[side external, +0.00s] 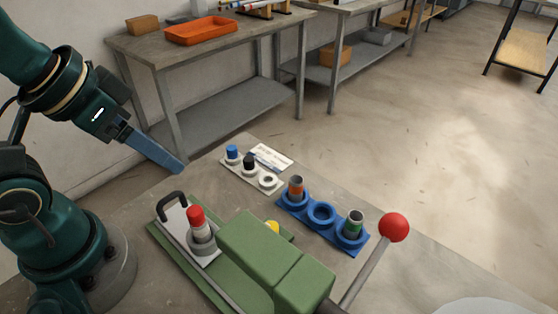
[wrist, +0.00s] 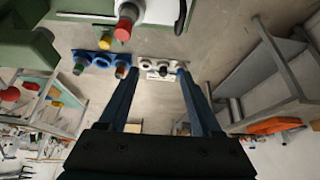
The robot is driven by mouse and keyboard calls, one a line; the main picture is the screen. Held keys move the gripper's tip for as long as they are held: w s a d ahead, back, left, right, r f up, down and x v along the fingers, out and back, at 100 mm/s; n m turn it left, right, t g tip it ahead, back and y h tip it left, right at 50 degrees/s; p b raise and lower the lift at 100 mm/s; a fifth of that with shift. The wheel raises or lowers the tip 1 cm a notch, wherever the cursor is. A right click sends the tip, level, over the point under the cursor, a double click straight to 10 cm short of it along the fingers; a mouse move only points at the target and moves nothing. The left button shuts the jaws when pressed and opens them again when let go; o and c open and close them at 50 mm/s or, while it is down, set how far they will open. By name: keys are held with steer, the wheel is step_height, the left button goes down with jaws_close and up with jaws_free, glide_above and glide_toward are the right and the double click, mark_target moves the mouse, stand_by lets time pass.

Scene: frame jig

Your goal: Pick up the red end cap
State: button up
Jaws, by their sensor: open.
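The red end cap (side external: 196,216) sits upright on top of a pale cylinder in a grey collar, on the light plate of the green jig. It also shows in the wrist view (wrist: 123,28), near the top edge. My gripper (side external: 181,169) is open and empty, in the air up and left of the cap in the side view. In the wrist view the two blue fingers (wrist: 157,74) are spread apart with nothing held between them. The cap is beyond the fingertips there, slightly left of the gap.
The green clamp block (side external: 270,255) stands close right of the cap, and a black handle (side external: 171,204) is behind left. A white holder (side external: 246,180) carries blue and black caps. A blue holder (side external: 322,224) carries two tubes. A red-ball lever (side external: 394,227) rises at right.

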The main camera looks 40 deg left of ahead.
steer(key=g, duration=0.5)
glide_above(194, 210)
steer(key=shift+w+a+f, duration=0.15)
steer(key=shift+a+f, duration=0.2)
steer(key=shift+f, duration=0.25)
steer(key=shift+d+f, duration=0.25)
steer(key=shift+d+f+g, duration=0.15)
steer(key=shift+f+g, duration=0.15)
steer(key=shift+f, duration=2.45)
jaws_close()
